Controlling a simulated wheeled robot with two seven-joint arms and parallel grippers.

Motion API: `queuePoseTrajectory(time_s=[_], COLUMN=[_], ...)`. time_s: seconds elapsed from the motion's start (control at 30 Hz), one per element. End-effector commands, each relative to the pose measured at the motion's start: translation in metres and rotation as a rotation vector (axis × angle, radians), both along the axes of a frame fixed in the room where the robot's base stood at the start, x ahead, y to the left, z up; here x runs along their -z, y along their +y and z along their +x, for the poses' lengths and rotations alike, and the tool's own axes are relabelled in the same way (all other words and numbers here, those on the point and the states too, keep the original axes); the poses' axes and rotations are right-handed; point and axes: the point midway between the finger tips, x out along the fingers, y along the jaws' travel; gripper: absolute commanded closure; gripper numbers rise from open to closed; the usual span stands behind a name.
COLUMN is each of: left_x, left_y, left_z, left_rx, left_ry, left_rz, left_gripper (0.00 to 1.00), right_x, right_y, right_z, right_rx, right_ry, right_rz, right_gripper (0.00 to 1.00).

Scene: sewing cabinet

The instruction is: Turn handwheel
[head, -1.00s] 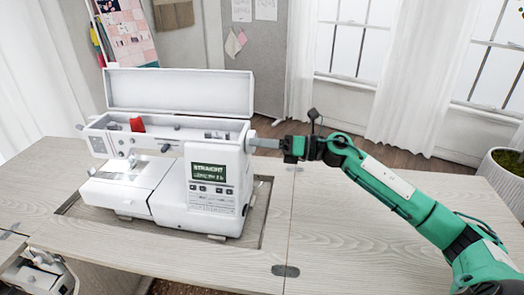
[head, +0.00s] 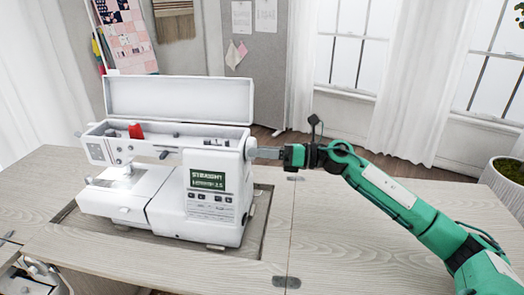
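A white sewing machine (head: 214,221) stands in the recess of the wooden cabinet top, with its lid raised and its small green screen lit. Its white handwheel (head: 250,148) is at the upper right end of the machine body. My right gripper (head: 261,153) comes in from the right at the handwheel's height, with its grey fingers at the wheel's rim. The fingers overlap in this view, so I cannot tell whether they are apart or closed on the wheel. My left gripper is not in view.
A red item (head: 135,131) sits in the open top compartment under the lid (head: 180,101). The cabinet top (head: 340,240) is bare right of the machine, below my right arm. A potted plant (head: 508,178) stands at the far right.

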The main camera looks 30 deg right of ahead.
Motion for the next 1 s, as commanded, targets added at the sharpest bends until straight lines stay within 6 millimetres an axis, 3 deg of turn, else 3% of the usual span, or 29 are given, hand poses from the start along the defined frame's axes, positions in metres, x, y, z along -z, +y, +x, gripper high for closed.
queuePoseTrajectory(time_s=[0.43, 0.77, 1.0], left_x=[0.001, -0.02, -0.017], left_y=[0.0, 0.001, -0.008], left_z=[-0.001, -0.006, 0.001], left_rx=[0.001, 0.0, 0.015], left_ry=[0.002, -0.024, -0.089], left_rz=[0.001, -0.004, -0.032], left_gripper=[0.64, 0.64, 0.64], right_x=[0.001, 0.004, 0.005], right_y=[-0.01, -0.05, -0.078], right_z=[-0.005, -0.033, -0.052], right_rx=[0.004, 0.004, 0.004], right_ry=[0.0, 0.001, 0.002], right_rz=[0.002, 0.001, 0.002], right_gripper=[0.25, 0.25, 0.25])
